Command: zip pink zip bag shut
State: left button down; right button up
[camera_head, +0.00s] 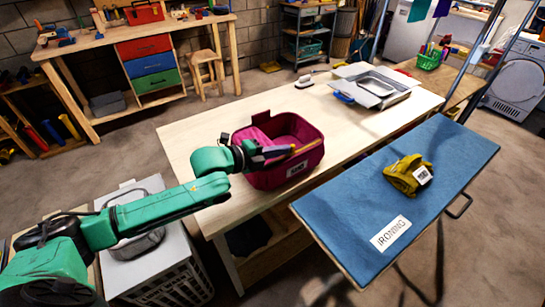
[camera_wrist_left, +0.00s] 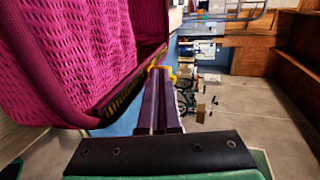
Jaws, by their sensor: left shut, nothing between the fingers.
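The pink zip bag (camera_head: 262,178) stands upright on the wooden table, its top open and its inside showing. A white label is on its front. My left gripper (camera_head: 290,150) reaches over the bag's near rim from the left. In the left wrist view its purple fingers (camera_wrist_left: 158,76) are shut, with yellow tips and nothing seen between them. There the bag (camera_wrist_left: 70,50) fills the upper left, and a dark rim band with yellowish marks runs close beside the fingers. Whether the fingertips touch the rim I cannot tell. My right gripper is not in view.
The wooden table (camera_head: 205,140) has clear room behind and right of the bag. A metal tray (camera_head: 377,84) and an iron (camera_head: 304,81) are at its far end.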

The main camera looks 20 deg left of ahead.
aim_at(310, 145)
pick_arm(q)
jog(key=w+d, duration=0.2)
jog(key=w+d+b, duration=0.1)
jog(key=w+d, duration=0.1)
jog(key=w, duration=0.1)
jog(key=w+d+b, duration=0.1)
jog(key=w+d, duration=0.2)
jog(key=shift+w, duration=0.2)
